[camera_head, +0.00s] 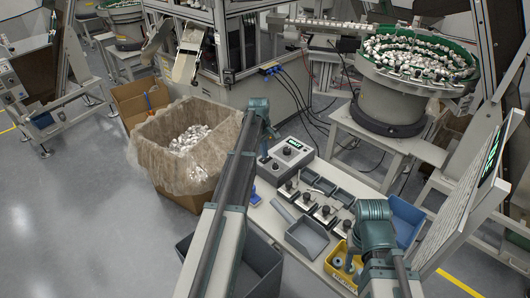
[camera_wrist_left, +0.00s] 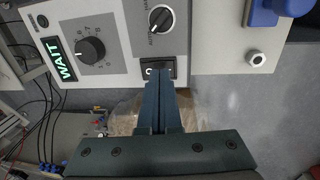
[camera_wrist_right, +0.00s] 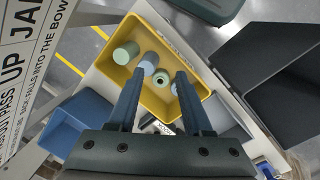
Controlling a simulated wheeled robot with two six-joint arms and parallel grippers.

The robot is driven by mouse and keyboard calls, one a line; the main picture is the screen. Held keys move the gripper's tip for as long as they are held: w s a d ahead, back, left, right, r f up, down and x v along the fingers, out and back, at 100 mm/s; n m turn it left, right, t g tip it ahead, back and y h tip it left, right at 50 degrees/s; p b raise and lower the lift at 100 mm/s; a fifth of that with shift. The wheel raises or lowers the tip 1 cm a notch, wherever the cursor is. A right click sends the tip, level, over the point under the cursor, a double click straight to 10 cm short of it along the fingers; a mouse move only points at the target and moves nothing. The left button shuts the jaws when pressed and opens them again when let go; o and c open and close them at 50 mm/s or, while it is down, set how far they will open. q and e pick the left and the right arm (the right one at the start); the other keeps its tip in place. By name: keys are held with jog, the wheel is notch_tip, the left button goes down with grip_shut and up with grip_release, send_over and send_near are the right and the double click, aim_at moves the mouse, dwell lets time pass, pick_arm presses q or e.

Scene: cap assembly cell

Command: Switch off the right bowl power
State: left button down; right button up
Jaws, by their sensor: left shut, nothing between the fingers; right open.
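A grey control box (camera_head: 290,152) stands at the back of the bench. In the left wrist view its panel (camera_wrist_left: 118,35) carries a lit green WAIT display (camera_wrist_left: 60,59), a large dial (camera_wrist_left: 90,50), a selector knob (camera_wrist_left: 161,18) and a black rocker switch (camera_wrist_left: 151,66). My left gripper (camera_wrist_left: 159,78) is shut and empty, its fingertips over the rocker switch and hiding part of it. I cannot tell whether they touch it. My right gripper (camera_wrist_right: 159,78) is open and empty above a yellow bin (camera_wrist_right: 110,68) holding several green and blue cylindrical parts.
A bowl feeder (camera_head: 385,103) full of white caps stands at the back right. A lined box of caps (camera_head: 165,150) stands left of the bench. A blue bin (camera_head: 403,222) and a grey tray (camera_head: 307,238) sit near my right gripper.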

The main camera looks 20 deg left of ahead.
aim_at(264, 160)
pick_arm(q)
notch_tip(264, 160, up, 13)
jog(key=s+p, duration=0.1)
jog(key=p, duration=1.1)
jog(key=shift+s+a, duration=0.25)
pick_arm(e)
notch_tip(264, 160, up, 13)
jog(key=shift+d, duration=0.15)
pick_arm(q)
jog(key=shift+f, duration=0.15)
pick_arm(e)
jog(key=shift+w+f, duration=0.1)
jog(key=shift+f, duration=0.05)
pick_arm(q)
jog(key=shift+w+d, duration=0.2)
jog(key=shift+w, duration=0.55)
pick_arm(e)
jog(key=shift+f, duration=0.1)
pick_arm(q)
jog(key=f+b, duration=0.4)
jog(key=w+f+b, duration=0.1)
jog(key=f+b, duration=0.8)
jog(key=shift+w+d+f+b, duration=0.25)
jog(key=shift+f+b, duration=0.15)
pick_arm(e)
notch_tip(264, 160, down, 14)
jog(key=shift+r, duration=0.2)
jog(key=shift+f, duration=0.1)
